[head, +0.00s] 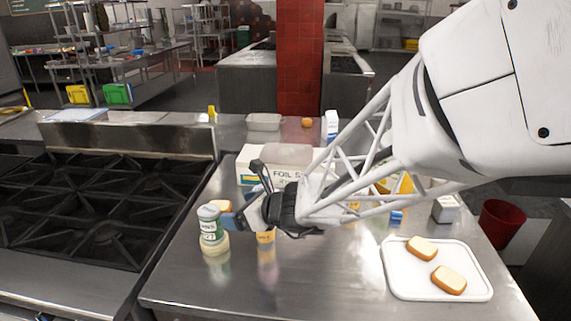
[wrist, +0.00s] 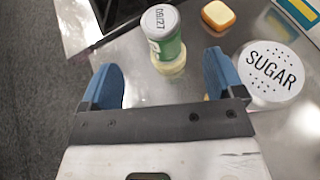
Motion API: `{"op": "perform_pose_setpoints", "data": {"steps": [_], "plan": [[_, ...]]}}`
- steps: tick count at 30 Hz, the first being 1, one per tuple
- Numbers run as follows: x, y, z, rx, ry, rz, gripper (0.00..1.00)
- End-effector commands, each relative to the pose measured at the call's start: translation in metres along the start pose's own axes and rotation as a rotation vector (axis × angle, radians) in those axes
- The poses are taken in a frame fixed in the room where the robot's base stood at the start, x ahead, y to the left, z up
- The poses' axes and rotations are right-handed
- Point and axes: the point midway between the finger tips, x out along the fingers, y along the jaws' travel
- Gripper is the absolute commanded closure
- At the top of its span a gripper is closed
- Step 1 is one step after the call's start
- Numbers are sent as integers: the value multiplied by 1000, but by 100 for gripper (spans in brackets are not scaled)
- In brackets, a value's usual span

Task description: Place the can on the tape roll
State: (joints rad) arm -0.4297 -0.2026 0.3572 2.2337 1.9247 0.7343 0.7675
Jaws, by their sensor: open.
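The can (head: 210,226), with a green and white label and a grey lid, stands upright near the left edge of the steel counter; it also shows in the wrist view (wrist: 166,42). A pale yellowish round band (head: 215,246) shows at its foot. It may be the tape roll under the can, but I cannot tell it surely from the can's own base. My gripper (head: 232,219) is open beside the can, its blue fingers apart. In the wrist view the can stands ahead of and between the fingertips (wrist: 160,72), with no clear grip on it.
A sugar shaker (wrist: 272,72) stands close to my right finger in the wrist view. A bread piece (wrist: 218,15) lies behind the can. A foil box (head: 250,160) stands farther back. A white board (head: 405,285) with bread is at right; the stove (head: 90,210) is left.

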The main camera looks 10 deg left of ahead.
Motion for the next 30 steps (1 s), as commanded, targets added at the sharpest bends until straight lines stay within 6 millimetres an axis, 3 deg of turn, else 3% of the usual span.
{"op": "perform_pose_setpoints", "data": {"steps": [11, 17, 23, 30], "plan": [[-2, 0, 0, -9, 2, 2, 12], [-14, 3, 1, -84, 17, 19, 12], [-48, 9, 1, -286, 60, 67, 12], [-112, 24, -11, -658, 167, 169, 12]]}}
